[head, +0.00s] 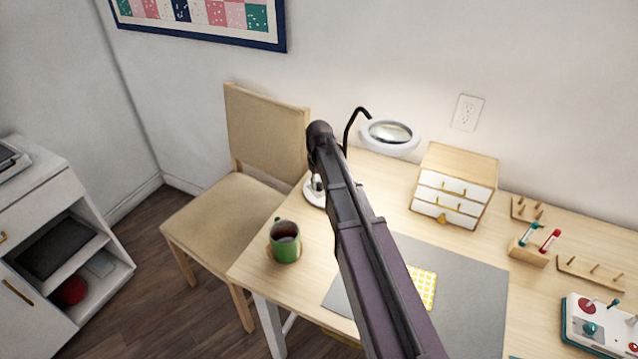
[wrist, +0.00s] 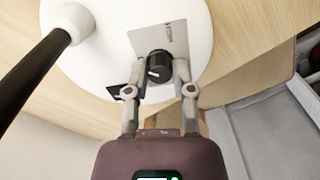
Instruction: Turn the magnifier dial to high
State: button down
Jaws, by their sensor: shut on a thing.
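The magnifier lamp (head: 390,134) stands at the back of the table, with a round lit lens head on a black bent arm. Its white base (head: 312,192) is mostly hidden behind my arm in the head view. In the wrist view the white round base (wrist: 95,75) fills the upper middle, with the black dial (wrist: 159,65) on a grey label plate (wrist: 172,38). A white pointer mark shows on the dial's face. My gripper (wrist: 160,73) is shut on the dial, one finger on each side. The label's lettering is too small to read.
A green mug (head: 286,246) stands on a coaster near the table's left edge. A small drawer box (head: 455,184) and thread racks stand at the right. A grey mat (head: 470,290) with yellow checked cloth (head: 424,288) lies in front. A chair (head: 225,205) is at the left.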

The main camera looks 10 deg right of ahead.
jog(key=m, duration=0.6)
jog(key=shift+s, duration=0.1)
jog(key=m, duration=0.7)
dwell(0.4)
jog(key=shift+c, duration=2.4)
grip_release()
